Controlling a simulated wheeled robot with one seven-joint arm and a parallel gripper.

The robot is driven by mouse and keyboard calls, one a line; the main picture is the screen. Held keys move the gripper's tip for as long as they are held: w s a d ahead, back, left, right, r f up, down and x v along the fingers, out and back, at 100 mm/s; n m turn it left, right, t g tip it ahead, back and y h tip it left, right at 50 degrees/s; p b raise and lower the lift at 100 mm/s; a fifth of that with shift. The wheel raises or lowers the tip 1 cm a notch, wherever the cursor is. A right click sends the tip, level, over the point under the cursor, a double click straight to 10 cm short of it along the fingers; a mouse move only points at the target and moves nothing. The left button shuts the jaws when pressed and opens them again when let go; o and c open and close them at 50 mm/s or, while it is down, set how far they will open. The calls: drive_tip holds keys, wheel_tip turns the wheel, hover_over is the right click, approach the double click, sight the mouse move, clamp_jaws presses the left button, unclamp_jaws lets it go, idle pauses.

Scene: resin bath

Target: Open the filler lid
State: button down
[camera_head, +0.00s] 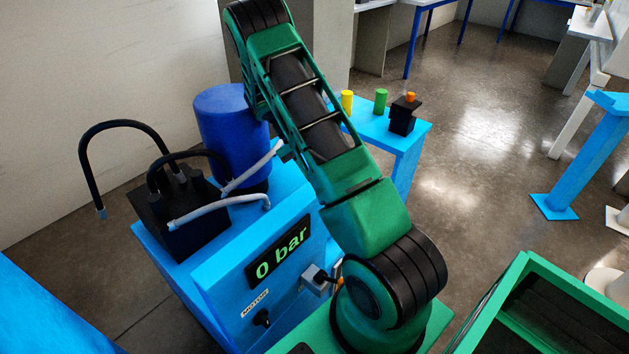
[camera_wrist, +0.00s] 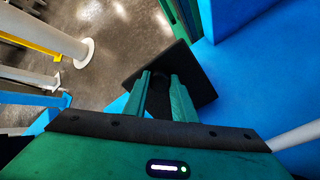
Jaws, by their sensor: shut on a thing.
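In the wrist view, a dark square plate (camera_wrist: 199,76), which looks like the filler lid, lies beyond my fingers over a bright blue surface. My gripper (camera_wrist: 161,82) has its two green fingers on either side of a dark part at the plate, and is shut on it. The fingers cover part of the plate, so I cannot tell its hinge or whether it is raised. In the head view, my green arm hides the gripper and the lid.
A blue machine (camera_head: 212,290) carries a "0 bar" display (camera_head: 279,252), a motor knob (camera_head: 262,318), grey pipes (camera_head: 222,205) and a blue cylinder (camera_head: 228,120). Behind my arm, a blue table (camera_head: 405,138) bears a yellow cylinder (camera_head: 347,100), a green cylinder (camera_head: 381,101) and a black box (camera_head: 402,119).

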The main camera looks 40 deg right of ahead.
drive_tip(key=shift+w+a, duration=0.1)
drive_tip(key=shift+w, duration=0.05)
drive_tip(key=c, duration=1.5)
unclamp_jaws()
drive_tip(key=shift+o, duration=0.2)
drive_tip(key=shift+r, duration=0.3)
drive_tip(key=s+a+r, duration=0.1)
drive_tip(key=a+r, duration=0.9)
drive_tip(key=a, duration=0.1)
drive_tip(key=shift+s+a+r, duration=0.15)
drive_tip(key=shift+s+a, duration=0.15)
